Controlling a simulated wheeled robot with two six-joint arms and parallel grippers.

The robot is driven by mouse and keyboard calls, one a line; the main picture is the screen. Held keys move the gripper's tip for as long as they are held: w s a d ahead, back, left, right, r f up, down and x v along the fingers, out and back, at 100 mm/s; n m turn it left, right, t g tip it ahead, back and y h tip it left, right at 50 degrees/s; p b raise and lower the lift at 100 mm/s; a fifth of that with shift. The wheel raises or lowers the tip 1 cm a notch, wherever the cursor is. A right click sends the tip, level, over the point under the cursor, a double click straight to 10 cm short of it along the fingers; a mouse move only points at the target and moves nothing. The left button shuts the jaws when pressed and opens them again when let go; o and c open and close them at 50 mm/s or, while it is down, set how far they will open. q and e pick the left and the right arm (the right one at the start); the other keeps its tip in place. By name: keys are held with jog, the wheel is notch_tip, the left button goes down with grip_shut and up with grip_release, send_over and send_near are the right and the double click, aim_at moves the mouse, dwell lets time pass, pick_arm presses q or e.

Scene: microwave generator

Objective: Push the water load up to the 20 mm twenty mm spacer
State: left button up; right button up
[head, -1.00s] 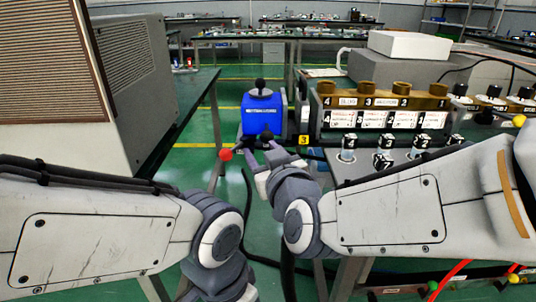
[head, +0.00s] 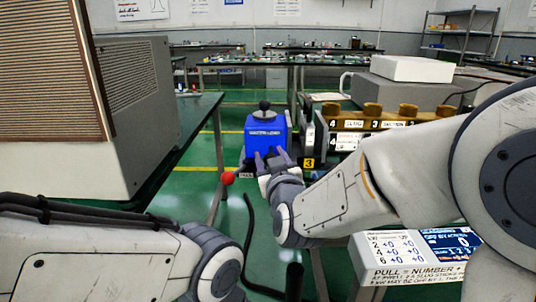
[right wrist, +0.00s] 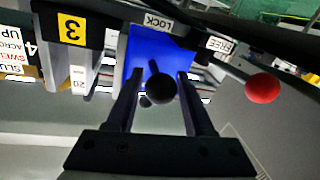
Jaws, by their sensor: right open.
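The water load is a blue box (head: 265,137) with a black knob (head: 264,105) on top, at the middle of the head view. It also shows as a blue face in the right wrist view (right wrist: 160,48). My right gripper (head: 270,158) is open in front of its lower part. In the right wrist view the black knob (right wrist: 160,88) appears between the two fingers, with nothing visibly gripped; contact cannot be told. A pale piece marked 20 (right wrist: 78,80), seemingly the 20 mm spacer, stands beside the blue box. My left gripper is out of view.
A red ball (head: 228,178) on a lever sits left of my right gripper; LOCK and FREE labels are near it in the wrist view. A yellow 3 tag (head: 307,163) is just right. A brown rack (head: 372,125) stands behind my right arm.

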jog(key=shift+w+a, duration=0.2)
jog(key=shift+w, duration=0.65)
grip_shut()
dwell(0.8)
